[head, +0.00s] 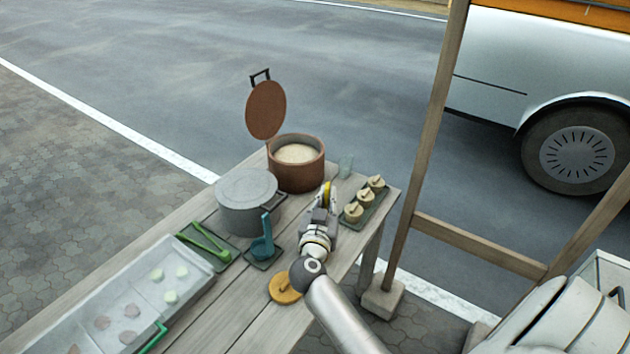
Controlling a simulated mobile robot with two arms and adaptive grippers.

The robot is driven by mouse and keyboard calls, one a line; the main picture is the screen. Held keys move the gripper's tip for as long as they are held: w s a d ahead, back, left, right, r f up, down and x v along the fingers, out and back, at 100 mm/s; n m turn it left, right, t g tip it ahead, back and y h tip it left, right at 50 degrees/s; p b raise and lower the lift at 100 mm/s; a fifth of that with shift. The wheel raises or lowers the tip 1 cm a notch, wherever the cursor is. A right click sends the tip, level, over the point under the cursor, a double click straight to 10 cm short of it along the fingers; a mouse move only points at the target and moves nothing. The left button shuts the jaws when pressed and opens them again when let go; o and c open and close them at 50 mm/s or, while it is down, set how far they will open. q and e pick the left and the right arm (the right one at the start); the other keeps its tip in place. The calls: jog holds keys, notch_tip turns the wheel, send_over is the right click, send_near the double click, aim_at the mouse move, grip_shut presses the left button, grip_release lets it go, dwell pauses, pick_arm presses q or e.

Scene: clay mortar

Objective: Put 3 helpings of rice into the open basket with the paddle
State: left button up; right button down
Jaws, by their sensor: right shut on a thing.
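Pale rice (297,153) fills the round brown pot (296,176), whose brown lid (266,110) stands open. My right gripper (326,196) is just in front of the pot, to its right, shut on a small yellow-edged thing that it mostly hides. I cannot tell whether that is the paddle. Several small tan baskets with knobbed lids (353,211) stand on a dark tray to the right of the gripper. A round tan lid (285,288) lies on the table. No open basket shows clearly. My left gripper is out of view.
A grey lidded pot (247,207) is left of the brown pot. A long tray (196,262) holds food pieces. A wooden post (428,130) rises at right.

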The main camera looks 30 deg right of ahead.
jog(key=shift+w+m+g+h, duration=1.05)
jog(key=shift+w+g, duration=0.25)
jog(key=shift+w, duration=1.4)
pick_arm(q)
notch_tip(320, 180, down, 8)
jog(key=b, duration=0.8)
pick_arm(e)
notch_tip(320, 180, down, 12)
jog(key=shift+d, duration=0.15)
pick_arm(q)
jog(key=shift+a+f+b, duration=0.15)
jog(key=shift+b, duration=0.3)
pick_arm(e)
jog(key=shift+f, duration=0.6)
